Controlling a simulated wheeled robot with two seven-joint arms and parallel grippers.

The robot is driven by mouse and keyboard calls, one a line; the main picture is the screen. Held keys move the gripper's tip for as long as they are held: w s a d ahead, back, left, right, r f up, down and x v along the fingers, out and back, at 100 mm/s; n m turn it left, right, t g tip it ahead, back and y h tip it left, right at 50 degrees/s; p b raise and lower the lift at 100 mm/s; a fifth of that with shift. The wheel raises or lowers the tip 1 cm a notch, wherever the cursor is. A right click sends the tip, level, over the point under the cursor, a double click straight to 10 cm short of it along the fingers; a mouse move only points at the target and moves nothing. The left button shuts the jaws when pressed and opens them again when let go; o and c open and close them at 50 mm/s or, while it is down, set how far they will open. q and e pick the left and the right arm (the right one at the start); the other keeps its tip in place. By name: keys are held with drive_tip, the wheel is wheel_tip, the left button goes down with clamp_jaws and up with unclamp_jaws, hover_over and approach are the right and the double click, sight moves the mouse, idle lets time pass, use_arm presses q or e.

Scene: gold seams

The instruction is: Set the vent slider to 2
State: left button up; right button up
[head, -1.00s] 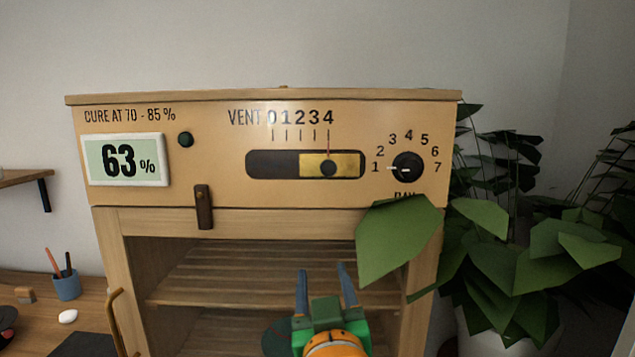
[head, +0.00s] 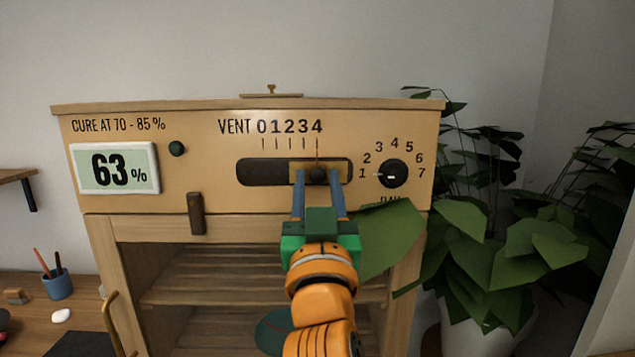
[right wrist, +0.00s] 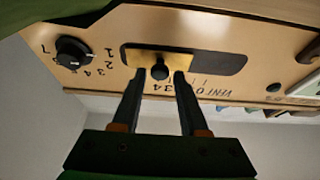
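The vent slider is a brass plate (head: 343,169) with a black knob (head: 318,174) in a dark slot (head: 262,172) on the cabinet's front panel. Its pointer line stands at 4 on the 0 to 4 scale (head: 290,127). My right gripper (head: 317,176) is open, its two blue-grey fingers reaching up to the slot, one on each side of the knob. In the right wrist view the knob (right wrist: 159,68) lies between the open fingertips (right wrist: 160,74), with gaps on both sides. My left gripper is not in view.
A day dial (head: 392,174) sits right of the slot. A large plant (head: 480,250) stands at the right, one leaf (head: 392,238) overhanging the panel's lower edge near my right arm. A humidity display (head: 115,168) and wooden latch (head: 196,213) are at the left.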

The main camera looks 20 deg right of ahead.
clamp_jaws()
drive_tip(key=shift+f, duration=0.1)
idle(1.1)
